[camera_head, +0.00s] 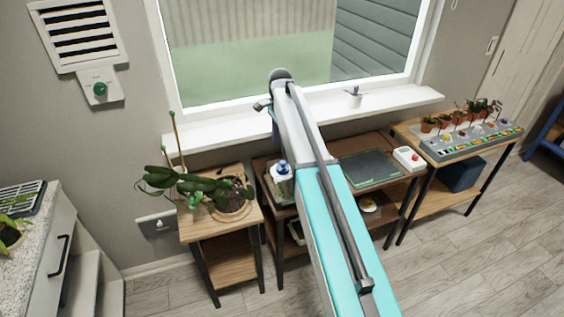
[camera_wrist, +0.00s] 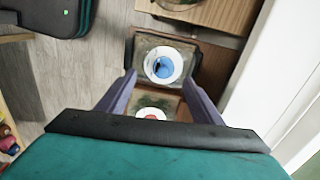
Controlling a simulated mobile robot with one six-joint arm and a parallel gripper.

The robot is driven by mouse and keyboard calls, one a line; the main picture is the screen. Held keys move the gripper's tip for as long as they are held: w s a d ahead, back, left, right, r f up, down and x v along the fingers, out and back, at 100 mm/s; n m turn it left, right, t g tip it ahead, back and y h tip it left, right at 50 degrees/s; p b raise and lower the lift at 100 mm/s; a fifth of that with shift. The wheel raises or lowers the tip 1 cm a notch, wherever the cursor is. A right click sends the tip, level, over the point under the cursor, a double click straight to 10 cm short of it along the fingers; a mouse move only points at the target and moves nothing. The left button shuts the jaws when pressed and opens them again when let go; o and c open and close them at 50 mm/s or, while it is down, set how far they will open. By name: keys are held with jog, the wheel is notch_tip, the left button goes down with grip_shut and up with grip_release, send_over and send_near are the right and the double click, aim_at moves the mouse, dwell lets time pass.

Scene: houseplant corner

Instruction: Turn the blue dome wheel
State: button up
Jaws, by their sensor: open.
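The blue dome wheel (camera_head: 282,167) sits on top of a small clear case (camera_head: 281,186) at the left end of the dark wooden bench. In the wrist view the blue wheel (camera_wrist: 162,66) shows on a round white disc on the case lid (camera_wrist: 183,44). My gripper (camera_wrist: 160,80) is open and empty. Its fingers point down at the case, one on either side of the wheel in the picture, and I see no contact. A red and white part (camera_wrist: 151,115) shows between the fingers, partly hidden. In the head view my arm hides most of the gripper.
A leafy potted plant (camera_head: 232,196) stands on a wooden stand (camera_head: 193,228) left of the case. A dark green mat (camera_head: 369,168) and a white box with a red button (camera_head: 408,158) lie to the right. The window sill (camera_head: 400,97) runs behind.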

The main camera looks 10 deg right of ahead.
aim_at(283, 162)
jog(key=shift+w+d+r+m, duration=0.15)
jog(key=shift+w+d+r, duration=0.2)
jog(key=shift+r, duration=0.25)
jog(key=shift+w+d+r+m, duration=0.2)
jog(key=shift+d+r, duration=0.1)
jog(key=shift+r, duration=0.25)
jog(key=shift+f, duration=0.15)
jog(key=shift+f+p, duration=2.35)
jog(key=shift+f, duration=4.45)
jog(key=c, duration=1.1)
